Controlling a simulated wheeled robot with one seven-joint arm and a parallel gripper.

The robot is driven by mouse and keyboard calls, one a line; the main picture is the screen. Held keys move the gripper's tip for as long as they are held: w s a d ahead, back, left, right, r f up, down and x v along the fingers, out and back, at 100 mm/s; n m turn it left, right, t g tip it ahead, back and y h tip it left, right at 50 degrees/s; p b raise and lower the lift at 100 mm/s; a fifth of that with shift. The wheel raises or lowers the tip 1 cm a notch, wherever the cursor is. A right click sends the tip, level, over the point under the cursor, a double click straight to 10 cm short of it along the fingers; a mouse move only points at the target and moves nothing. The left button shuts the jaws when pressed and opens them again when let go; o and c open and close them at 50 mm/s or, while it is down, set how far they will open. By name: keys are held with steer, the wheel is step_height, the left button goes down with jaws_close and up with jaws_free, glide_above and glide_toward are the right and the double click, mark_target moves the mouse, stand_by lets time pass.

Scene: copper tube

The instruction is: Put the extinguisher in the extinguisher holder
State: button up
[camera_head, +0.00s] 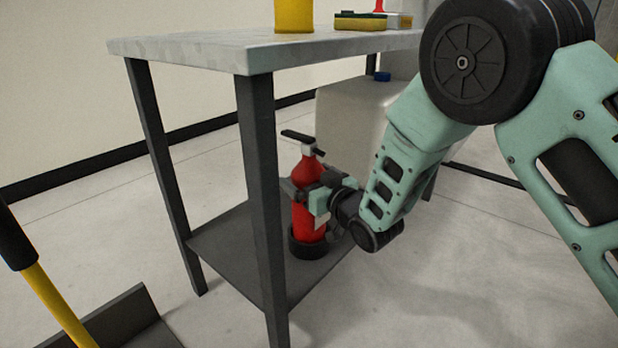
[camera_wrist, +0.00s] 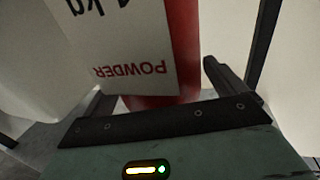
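The red extinguisher (camera_head: 309,181) stands upright on the table's lower shelf in the head view, black lever on top. Its base is inside the black round holder (camera_head: 305,249), whose rim surrounds the bottom. My gripper (camera_head: 311,190) reaches in from the right, fingers on either side of the upper body. The holder is not visible there.
A table with a grey top (camera_head: 200,46) and dark legs stands over the lower shelf (camera_head: 232,240). A front leg (camera_head: 260,180) is just left of the extinguisher. A whitish container (camera_head: 350,115) stands behind. A yellow-handled tool (camera_head: 60,305) is at lower left. Floor at right is clear.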

steer(key=shift+r, duration=0.1)
steer(key=shift+s+d+r, duration=0.1)
steer(key=shift+s+d, duration=0.05)
steer(key=s+d+r+g+h+p, duration=0.1)
steer(key=s+d+r+g+h, duration=0.1)
steer(key=s, duration=1.1)
steer(key=s+d+r+g+h+p, duration=0.2)
steer(key=s+d+g+h, duration=0.2)
steer(key=s, duration=0.9)
steer(key=s+d+r+g+h+p, duration=0.2)
steer(key=s+d+g+h, duration=0.2)
steer(key=s+d+g, duration=0.4)
steer(key=s+d, duration=0.2)
steer(key=s, duration=0.3)
steer(key=shift+r, duration=0.25)
steer(key=shift+r, duration=0.1)
step_height(320, 180, up, 51)
steer(key=p, duration=5.1)
steer(key=shift+r, duration=0.2)
